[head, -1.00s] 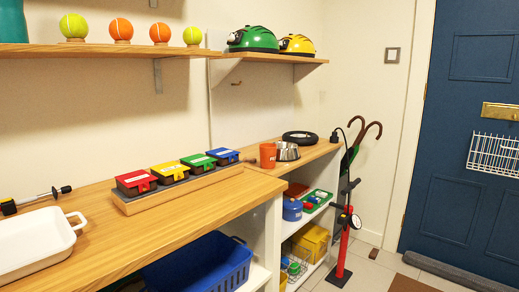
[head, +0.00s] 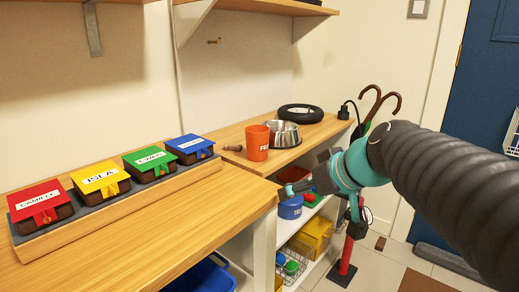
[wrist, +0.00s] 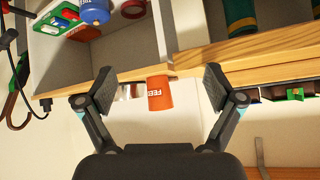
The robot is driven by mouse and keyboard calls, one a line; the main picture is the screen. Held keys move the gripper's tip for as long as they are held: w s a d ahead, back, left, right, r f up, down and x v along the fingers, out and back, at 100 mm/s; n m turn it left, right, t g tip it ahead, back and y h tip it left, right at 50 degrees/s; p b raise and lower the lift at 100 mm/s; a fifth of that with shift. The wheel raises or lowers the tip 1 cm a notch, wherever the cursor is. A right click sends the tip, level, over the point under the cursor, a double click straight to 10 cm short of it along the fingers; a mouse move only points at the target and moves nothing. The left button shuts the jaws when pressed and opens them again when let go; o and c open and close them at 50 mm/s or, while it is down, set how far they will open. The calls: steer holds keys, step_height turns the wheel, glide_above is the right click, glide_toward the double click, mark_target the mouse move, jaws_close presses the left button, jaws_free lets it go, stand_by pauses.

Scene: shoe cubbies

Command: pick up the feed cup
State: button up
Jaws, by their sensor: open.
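The feed cup (head: 257,142) is an orange cup standing upright on the wooden counter, left of a steel bowl (head: 284,134). My gripper (head: 293,188) is in front of the counter, to the right of the cup and lower in the head view. I cannot tell the exact distance.
A brown wooden handle (head: 232,148) lies left of the cup. A black ring (head: 300,113) lies behind the bowl. A tray of coloured lidded boxes (head: 50,237) stands on the nearer counter. Below are shelves with a blue tin (head: 290,208) and a yellow bin (head: 312,235).

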steer(key=w+a+r+n+t+y, duration=0.25)
steer(key=w+r, duration=0.35)
steer(key=w, duration=0.5)
steer(key=shift+g, duration=0.35)
steer(key=x, duration=0.7)
steer(key=shift+w+a+r, duration=0.15)
steer(key=shift+w+a, duration=0.15)
steer(key=shift+p+x, duration=0.6)
steer(key=shift+x, duration=2.5)
steer(key=c, duration=1.3)
steer(key=shift+r, duration=0.15)
steer(key=shift+c, duration=0.2)
step_height(320, 180, up, 26)
steer(key=p, duration=0.4)
step_height(320, 180, up, 8)
glide_above(264, 145)
steer(key=w+a, duration=0.2)
steer(key=shift+w+d, duration=0.1)
steer(key=shift+w, duration=0.1)
